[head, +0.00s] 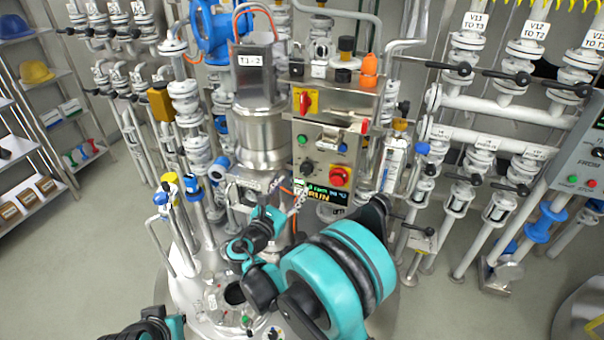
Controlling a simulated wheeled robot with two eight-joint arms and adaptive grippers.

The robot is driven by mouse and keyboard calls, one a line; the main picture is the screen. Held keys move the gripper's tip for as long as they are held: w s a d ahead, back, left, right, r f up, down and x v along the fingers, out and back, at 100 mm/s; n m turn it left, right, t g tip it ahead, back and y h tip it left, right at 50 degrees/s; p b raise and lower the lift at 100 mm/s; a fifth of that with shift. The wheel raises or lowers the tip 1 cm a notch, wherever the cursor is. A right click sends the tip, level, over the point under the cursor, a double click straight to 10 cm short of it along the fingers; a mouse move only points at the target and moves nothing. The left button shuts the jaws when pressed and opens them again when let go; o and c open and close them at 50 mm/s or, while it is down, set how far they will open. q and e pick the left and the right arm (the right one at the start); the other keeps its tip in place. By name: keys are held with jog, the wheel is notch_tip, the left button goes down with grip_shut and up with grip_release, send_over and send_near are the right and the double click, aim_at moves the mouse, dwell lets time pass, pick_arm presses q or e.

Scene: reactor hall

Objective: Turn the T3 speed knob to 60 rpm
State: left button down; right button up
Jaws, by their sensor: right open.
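The T3 control panel (322,150) is a grey box on the reactor in the middle of the head view. A black round knob (308,167), which appears to be the speed knob, sits at its lower left; its pointer is too small to read. The display (322,195) below reads about 0 rpm, 90 °C and RUN, partly hard to make out. My right gripper (288,196) is open and empty, below and left of the knob, apart from it and in front of the panel's lower edge. My left gripper is out of view; only part of my left arm shows.
A red emergency button (340,176) is right of the knob, a green button (302,140) above it, and a red-yellow switch (305,101) higher up. Pipes and valves crowd both sides.

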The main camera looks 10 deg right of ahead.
aim_at(305, 170)
jog(key=b+x, duration=0.1)
jog(key=x, duration=0.6)
jog(key=shift+w+d, duration=0.25)
jog(key=c, duration=1.2)
